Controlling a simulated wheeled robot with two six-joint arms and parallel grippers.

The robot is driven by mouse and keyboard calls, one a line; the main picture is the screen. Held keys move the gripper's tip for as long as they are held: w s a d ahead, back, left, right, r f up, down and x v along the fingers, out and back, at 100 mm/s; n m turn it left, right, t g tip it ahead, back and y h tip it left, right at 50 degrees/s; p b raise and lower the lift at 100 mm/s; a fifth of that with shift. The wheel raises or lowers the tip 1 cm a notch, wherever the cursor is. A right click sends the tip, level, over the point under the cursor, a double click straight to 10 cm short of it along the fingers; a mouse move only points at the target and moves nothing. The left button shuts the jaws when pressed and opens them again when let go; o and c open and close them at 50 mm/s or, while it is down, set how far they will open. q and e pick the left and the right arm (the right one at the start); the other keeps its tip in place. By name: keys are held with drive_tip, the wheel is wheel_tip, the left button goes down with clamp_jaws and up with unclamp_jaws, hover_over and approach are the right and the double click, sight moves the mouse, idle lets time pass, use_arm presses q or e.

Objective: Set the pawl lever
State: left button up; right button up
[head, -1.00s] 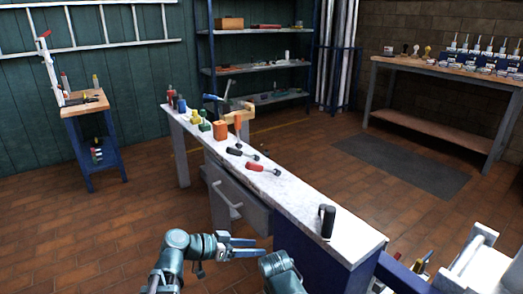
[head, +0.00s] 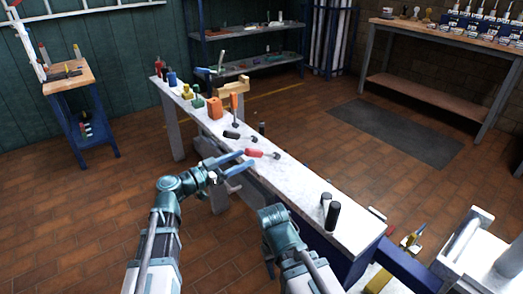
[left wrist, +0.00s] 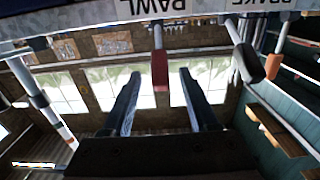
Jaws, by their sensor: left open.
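The pawl lever has a red grip (head: 254,153) and a metal shaft, and leans low over the bench in the head view. In the left wrist view its red grip (left wrist: 160,70) shows under a "PAWL" label (left wrist: 167,6). My left gripper (head: 247,162) is open at the red grip. In the left wrist view its two fingers (left wrist: 160,85) stand on either side of the grip, with a gap on both sides. My right arm shows low in the head view; its fingers do not show.
A black-gripped lever (head: 231,135) by a "BRAKE" label (left wrist: 265,3) and an orange-handled lever (head: 234,101) stand close by. Black cylinders (head: 333,215) stand near the bench's (head: 300,185) front end. A side table (head: 70,85) is at left.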

sight(261, 151)
use_arm(q)
drive_tip(key=x, duration=0.8)
drive_tip(key=shift+c, duration=0.3)
clamp_jaws()
idle(1.0)
